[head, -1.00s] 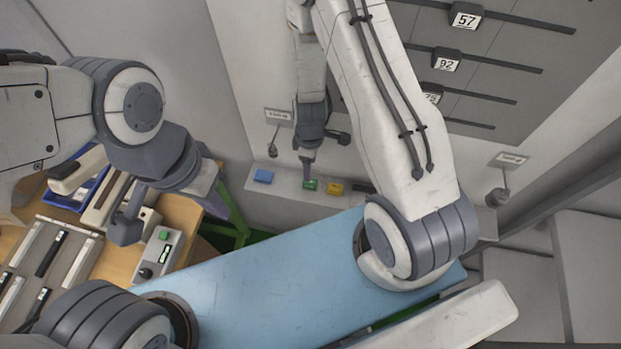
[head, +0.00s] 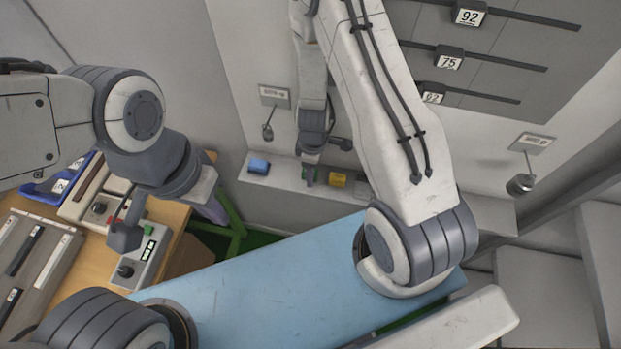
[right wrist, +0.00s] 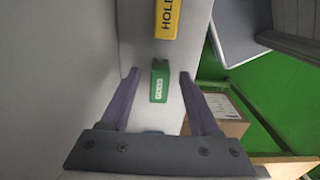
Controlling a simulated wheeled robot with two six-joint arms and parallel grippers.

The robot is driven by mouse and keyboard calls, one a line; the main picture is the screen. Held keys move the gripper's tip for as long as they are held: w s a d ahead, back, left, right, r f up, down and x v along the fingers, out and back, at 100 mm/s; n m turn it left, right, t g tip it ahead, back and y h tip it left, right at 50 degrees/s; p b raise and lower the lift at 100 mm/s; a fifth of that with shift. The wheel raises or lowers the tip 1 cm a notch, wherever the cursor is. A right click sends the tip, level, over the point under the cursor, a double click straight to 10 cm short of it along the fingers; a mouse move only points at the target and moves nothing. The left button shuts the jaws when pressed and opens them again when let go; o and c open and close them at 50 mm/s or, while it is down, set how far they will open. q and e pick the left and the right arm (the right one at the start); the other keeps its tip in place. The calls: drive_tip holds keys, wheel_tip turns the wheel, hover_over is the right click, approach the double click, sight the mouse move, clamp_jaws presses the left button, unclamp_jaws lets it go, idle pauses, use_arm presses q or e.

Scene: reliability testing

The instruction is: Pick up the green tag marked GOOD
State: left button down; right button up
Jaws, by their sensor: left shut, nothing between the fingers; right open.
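The green tag (right wrist: 159,82) lies on the pale ledge, its small white label too blurred to read. It sits between the spread fingertips of my open right gripper (right wrist: 159,74), with a gap on both sides; I cannot tell how far the fingers are above it. In the head view, my right gripper (head: 309,172) largely hides the green tag (head: 308,178). My left gripper (head: 124,237) is shut and empty beside a control box at the left.
A yellow tag reading HOLD (right wrist: 166,18) lies close to the green one. A blue tag (head: 259,166) sits farther left on the ledge (head: 275,178). The control box (head: 140,256) stands on the wooden table. A blue surface (head: 270,275) fills the foreground.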

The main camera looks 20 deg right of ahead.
drive_tip(key=shift+f, duration=0.3)
clamp_jaws()
drive_tip(key=shift+r, duration=0.15)
